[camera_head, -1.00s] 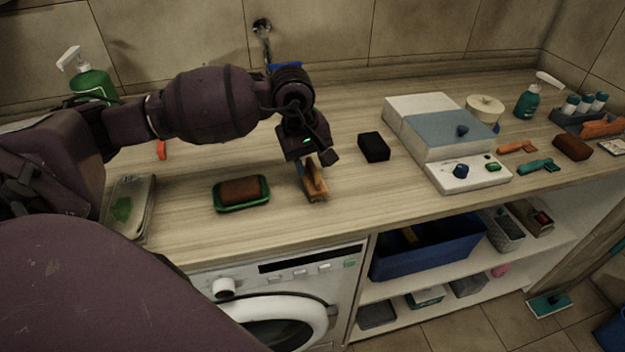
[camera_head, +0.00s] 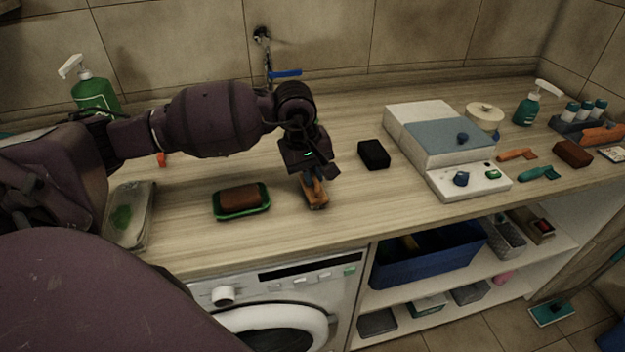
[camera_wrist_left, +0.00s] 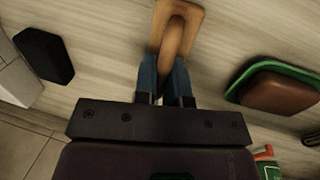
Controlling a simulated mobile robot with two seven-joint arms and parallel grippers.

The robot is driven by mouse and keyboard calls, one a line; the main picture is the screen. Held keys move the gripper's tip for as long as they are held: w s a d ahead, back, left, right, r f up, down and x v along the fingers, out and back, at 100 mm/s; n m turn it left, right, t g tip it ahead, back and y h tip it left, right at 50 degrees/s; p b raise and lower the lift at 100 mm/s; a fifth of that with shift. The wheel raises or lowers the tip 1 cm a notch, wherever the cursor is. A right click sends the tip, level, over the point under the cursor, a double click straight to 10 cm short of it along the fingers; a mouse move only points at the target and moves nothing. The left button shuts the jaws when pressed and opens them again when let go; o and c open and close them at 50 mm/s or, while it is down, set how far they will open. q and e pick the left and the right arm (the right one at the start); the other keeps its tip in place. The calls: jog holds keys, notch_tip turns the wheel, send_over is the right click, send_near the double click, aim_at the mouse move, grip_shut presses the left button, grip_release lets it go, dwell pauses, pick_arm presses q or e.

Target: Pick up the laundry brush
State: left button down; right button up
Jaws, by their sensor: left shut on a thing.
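The laundry brush (camera_head: 316,197) is orange-brown wood with a raised handle. It is at the counter's middle, between the soap dish and a black block; I cannot tell if its base still touches the counter. My left gripper (camera_head: 312,178) points down over it, its blue fingers shut on the handle. In the left wrist view the brush (camera_wrist_left: 178,30) shows beyond the fingertips, its handle between the two blue fingers of the gripper (camera_wrist_left: 165,75). The fingers hide part of the handle. My right gripper is not in view.
A green soap dish (camera_head: 243,213) with a brown bar (camera_head: 240,195) sits left of the brush. A black block (camera_head: 374,154) lies to its right, then a white and blue-grey appliance (camera_head: 440,140). The counter's front edge is close below the brush.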

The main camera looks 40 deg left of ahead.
aim_at(312, 171)
pick_arm(q)
notch_tip(312, 171, up, 20)
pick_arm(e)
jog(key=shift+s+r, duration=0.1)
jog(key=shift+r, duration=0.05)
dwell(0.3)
